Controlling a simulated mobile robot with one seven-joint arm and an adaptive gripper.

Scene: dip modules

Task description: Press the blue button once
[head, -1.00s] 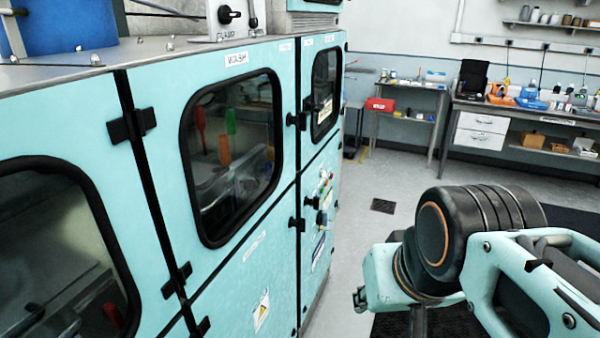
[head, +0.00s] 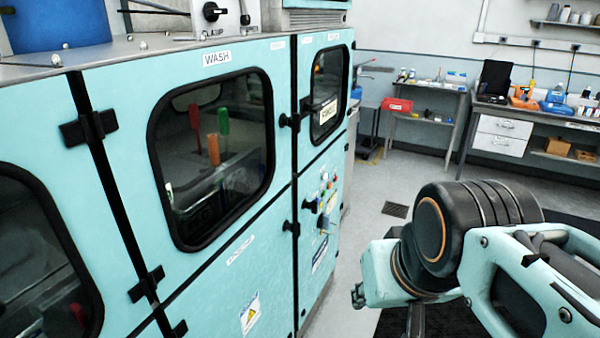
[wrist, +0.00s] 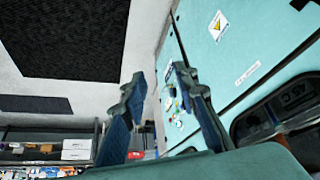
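A cluster of small coloured buttons and knobs (head: 326,194) sits on the side of the teal wash machine (head: 225,290), past the window marked WASH. A small blue part shows among them, but it is too small to tell whether it is the blue button. In the wrist view, my gripper (wrist: 158,73) has its two blue-grey fingers apart with nothing between them. The button cluster shows partly behind the right finger, some distance beyond it. Nothing touches the buttons. In the head view, my arm is at the lower right, apart from the machine, and the fingers are not clearly seen.
Black door latches (head: 90,129) stick out from the machine's front. Open grey floor (head: 370,235) lies between the machine and my arm. A workbench (head: 545,122) with drawers and a small table (head: 420,118) with a red box stand at the back wall. A dark mat (wrist: 70,40) lies on the floor.

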